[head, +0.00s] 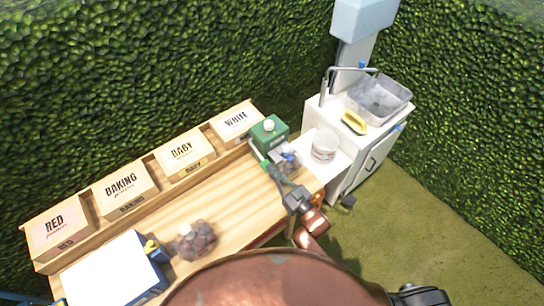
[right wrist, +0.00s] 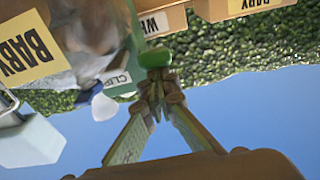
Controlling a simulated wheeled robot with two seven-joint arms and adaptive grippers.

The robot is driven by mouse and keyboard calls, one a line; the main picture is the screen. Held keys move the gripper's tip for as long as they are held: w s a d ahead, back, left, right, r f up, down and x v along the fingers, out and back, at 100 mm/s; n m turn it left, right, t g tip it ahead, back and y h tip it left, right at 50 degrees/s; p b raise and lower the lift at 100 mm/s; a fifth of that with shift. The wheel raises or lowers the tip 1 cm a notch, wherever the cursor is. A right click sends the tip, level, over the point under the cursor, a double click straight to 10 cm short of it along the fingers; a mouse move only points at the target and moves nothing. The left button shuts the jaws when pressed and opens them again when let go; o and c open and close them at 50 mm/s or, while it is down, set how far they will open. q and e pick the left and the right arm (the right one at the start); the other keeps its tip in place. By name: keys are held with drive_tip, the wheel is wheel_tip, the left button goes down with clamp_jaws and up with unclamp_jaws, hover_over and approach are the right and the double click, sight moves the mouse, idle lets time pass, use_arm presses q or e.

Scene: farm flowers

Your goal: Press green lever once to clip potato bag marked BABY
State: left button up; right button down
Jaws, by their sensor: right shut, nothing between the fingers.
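The green clipping machine (head: 269,133) stands at the right end of the wooden table, with a white knob on top. Its green lever (right wrist: 155,57) shows in the right wrist view directly in front of my right gripper (right wrist: 157,90). The fingers are shut with nothing between them, and the tips are at or very near the lever; I cannot tell whether they touch. A clear bag (right wrist: 95,30) with a yellow BABY label (right wrist: 25,50) is beside the machine. In the head view, my right gripper (head: 272,172) partly covers the bag (head: 290,160).
Crates marked RED (head: 58,225), BAKING (head: 123,187), BABY (head: 184,152) and WHITE (head: 236,121) line the table's back. Another potato bag (head: 196,241) lies near the white-topped unit (head: 105,275). A white tub (head: 324,146) and sink (head: 380,97) are at right.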

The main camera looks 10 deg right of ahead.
use_arm(q)
drive_tip(key=shift+s, duration=0.15)
use_arm(e)
drive_tip(key=shift+f, duration=0.3)
use_arm(q)
drive_tip(key=shift+s+f, duration=0.1)
drive_tip(key=shift+s, duration=0.2)
use_arm(e)
wheel_tip(320, 180, up, 5)
drive_tip(key=s+p, duration=0.2)
drive_tip(key=p, duration=0.3)
use_arm(q)
drive_tip(key=shift+w+a+r+b, duration=0.15)
drive_tip(key=shift+r+b, duration=0.25)
drive_tip(key=shift+r, duration=0.5)
drive_tip(key=shift+w+d+r+b, duration=0.15)
drive_tip(key=shift+r+b, duration=0.2)
drive_tip(key=shift+r, duration=0.55)
use_arm(e)
drive_tip(key=d+v, duration=0.1)
drive_tip(key=v, duration=0.8)
drive_tip(key=shift+d+f, duration=0.1)
